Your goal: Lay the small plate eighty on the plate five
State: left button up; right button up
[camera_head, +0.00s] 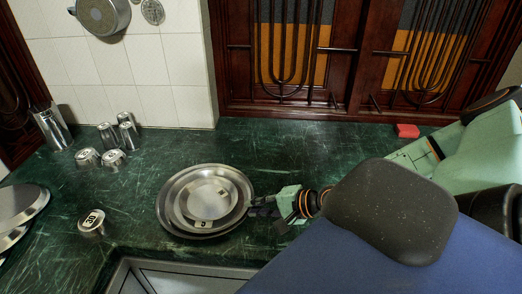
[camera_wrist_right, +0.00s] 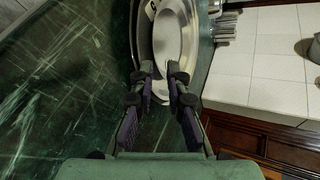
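A small round steel plate (camera_head: 208,197), likely the small plate eighty, lies on a stack of larger steel plates (camera_head: 164,207) on the green counter. My right gripper (camera_head: 256,207) is at the right rim of the stack. In the right wrist view the plates (camera_wrist_right: 174,32) are ahead of the right gripper (camera_wrist_right: 161,70). Its fingertips are apart around the near rim of a plate; I cannot tell whether they touch it. My left gripper is out of view.
A steel cup (camera_head: 91,222) with a number stands left of the stack. Several steel cups (camera_head: 113,158) stand at the back left by the tiled wall. More plates (camera_head: 22,205) are at the left edge. A red block (camera_head: 407,131) lies at the back right. A sink (camera_head: 185,278) is in front.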

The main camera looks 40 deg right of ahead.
jog(key=shift+p+v, duration=0.6)
jog(key=shift+v, duration=0.15)
jog(key=a+n+g, duration=0.1)
jog(key=s+a+n+g, duration=0.1)
jog(key=a, duration=0.1)
jog(key=a+f+n+g, duration=0.1)
jog(key=a+n, duration=0.1)
jog(key=shift+s+a+y, duration=0.15)
jog(key=shift+s+y, duration=0.1)
jog(key=shift+y, duration=0.05)
jog(key=s+a+f+n+g+h, duration=0.2)
jog(key=s+n, duration=0.4)
jog(key=s, duration=0.3)
jog(key=s+a+f+n+g+h, duration=0.3)
jog(key=s+a+f+n+g, duration=0.1)
jog(key=s, duration=0.6)
jog(key=shift+s+a+f+n+g, duration=0.2)
jog(key=shift+a+n+g, duration=0.4)
jog(key=shift+n+g, duration=0.35)
jog(key=shift+f, duration=0.1)
notch_tip(320, 180, down, 15)
jog(key=b, duration=1.5)
